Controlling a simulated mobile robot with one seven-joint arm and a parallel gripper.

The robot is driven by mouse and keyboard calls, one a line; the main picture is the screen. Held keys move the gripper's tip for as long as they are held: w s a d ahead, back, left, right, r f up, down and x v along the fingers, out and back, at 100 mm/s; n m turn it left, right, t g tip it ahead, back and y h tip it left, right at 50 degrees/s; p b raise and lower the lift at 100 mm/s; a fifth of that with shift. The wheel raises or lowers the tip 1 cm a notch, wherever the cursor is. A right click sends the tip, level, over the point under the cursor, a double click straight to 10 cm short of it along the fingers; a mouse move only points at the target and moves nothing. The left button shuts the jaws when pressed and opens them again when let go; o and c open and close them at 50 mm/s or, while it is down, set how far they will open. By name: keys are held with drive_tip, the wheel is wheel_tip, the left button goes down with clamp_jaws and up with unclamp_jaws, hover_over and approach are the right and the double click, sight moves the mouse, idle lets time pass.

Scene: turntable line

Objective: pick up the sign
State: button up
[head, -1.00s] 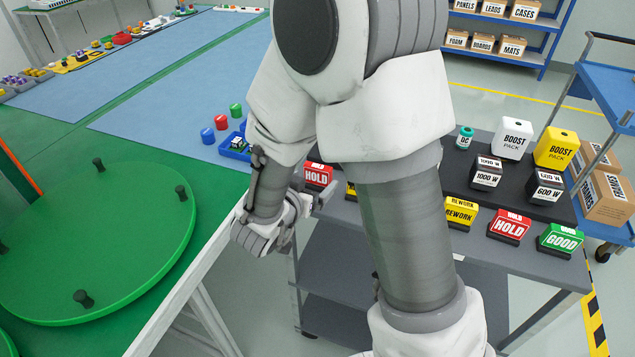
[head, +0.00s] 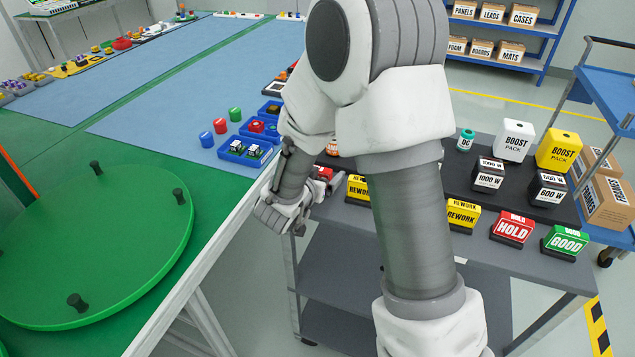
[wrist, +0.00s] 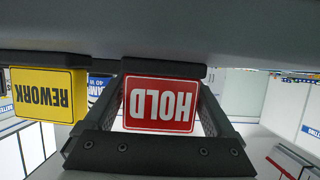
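A red HOLD sign on a black base stands at the left end of the grey table. In the head view only a red part of this sign (head: 323,173) shows beside my gripper (head: 322,186). In the wrist view the HOLD sign (wrist: 161,104) appears upside down between the two fingers of my gripper (wrist: 162,100). The fingers are spread, one on each side of it; I see no clear grip. A second red HOLD sign (head: 512,228) stands further right on the table, between a yellow REWORK sign (head: 462,213) and a green GOOD sign (head: 564,240).
Another yellow REWORK sign (head: 358,187) stands close to the right of the near HOLD sign; it also shows in the wrist view (wrist: 42,95). White and yellow boost packs (head: 514,140) stand behind. The green turntable (head: 100,235) is at left, with blue trays (head: 245,150) beyond.

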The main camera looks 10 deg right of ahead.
drive_tip(key=c, duration=1)
drive_tip(key=shift+r, duration=0.2)
wheel_tip(320, 180, up, 5)
drive_tip(key=shift+f+p, duration=0.2)
drive_tip(key=shift+p, duration=0.75)
drive_tip(key=s+d+r, duration=0.1)
drive_tip(key=s+d, duration=0.1)
drive_tip(key=s+d+r+p, duration=0.1)
drive_tip(key=s+d+r, duration=0.1)
drive_tip(key=s, duration=0.1)
drive_tip(key=s+d+r, duration=0.1)
drive_tip(key=s+r, duration=0.1)
drive_tip(key=shift+s+d, duration=0.4)
drive_tip(key=shift+d+f+b, duration=0.1)
drive_tip(key=shift+f+b, duration=0.1)
drive_tip(key=shift+b, duration=0.45)
drive_tip(key=b, duration=0.2)
drive_tip(key=s+r+b, duration=0.1)
drive_tip(key=shift+s+d+r+b, duration=0.15)
drive_tip(key=shift+s+d+b, duration=0.1)
drive_tip(key=shift+d+b, duration=0.15)
